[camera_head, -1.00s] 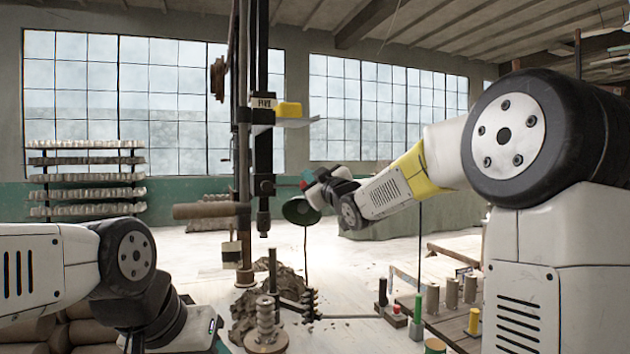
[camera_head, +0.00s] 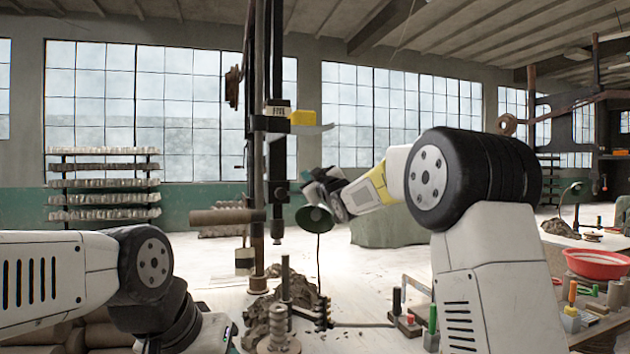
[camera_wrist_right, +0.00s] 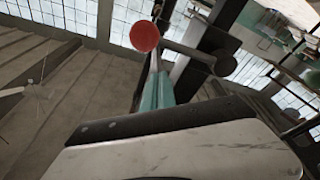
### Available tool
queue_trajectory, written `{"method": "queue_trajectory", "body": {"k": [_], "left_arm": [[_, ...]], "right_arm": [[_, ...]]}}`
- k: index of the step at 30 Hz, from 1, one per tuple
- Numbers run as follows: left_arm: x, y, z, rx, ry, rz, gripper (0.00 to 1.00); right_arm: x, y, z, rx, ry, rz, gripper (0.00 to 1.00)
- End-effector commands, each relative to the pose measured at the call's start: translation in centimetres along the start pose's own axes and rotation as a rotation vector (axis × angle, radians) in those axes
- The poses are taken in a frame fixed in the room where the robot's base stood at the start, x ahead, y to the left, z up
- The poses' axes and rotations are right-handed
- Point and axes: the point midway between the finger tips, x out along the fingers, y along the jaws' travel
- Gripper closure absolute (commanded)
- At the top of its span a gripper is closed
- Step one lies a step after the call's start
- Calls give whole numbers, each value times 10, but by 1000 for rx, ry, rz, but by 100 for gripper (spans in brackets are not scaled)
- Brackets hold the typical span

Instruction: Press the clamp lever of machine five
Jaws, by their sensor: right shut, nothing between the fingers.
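Machine five is the tall dark column (camera_head: 277,150) left of centre in the head view, with a "FIVE" plate (camera_head: 279,108) and a yellow block near its top. I cannot clearly pick the knob out in the head view. My right gripper (camera_head: 312,184) is just right of the column, shut and empty. Whether it touches the lever cannot be told. My left arm is low at the left, its fingers out of view.
A green lamp (camera_head: 315,218) stands just below my right gripper. Clay trimmings (camera_head: 258,318) and a stacked pale spindle (camera_head: 278,330) lie below the column. A bench with a red bowl (camera_head: 596,263) is at the right. A shelf rack (camera_head: 104,185) stands at the back left.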

Motion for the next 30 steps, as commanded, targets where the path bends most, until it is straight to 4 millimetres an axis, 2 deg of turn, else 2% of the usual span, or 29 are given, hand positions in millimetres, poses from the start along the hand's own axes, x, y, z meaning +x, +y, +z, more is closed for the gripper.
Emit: {"method": "queue_trajectory", "body": {"k": [1, 3, 9, 23, 30], "left_arm": [[0, 0, 0, 0, 0, 0, 51], [0, 0, 0, 0, 0, 0, 51], [0, 0, 0, 0, 0, 0, 51], [0, 0, 0, 0, 0, 0, 51], [0, 0, 0, 0, 0, 0, 51]], "right_arm": [[-5, 1, 12, 0, -9, 1, 100], [-8, 1, 20, 1, -9, 0, 100], [-14, 1, 33, 0, -6, 1, 100], [-15, 1, 36, 5, -6, 2, 100], [-16, -2, 42, 71, -6, 17, 100]]}}
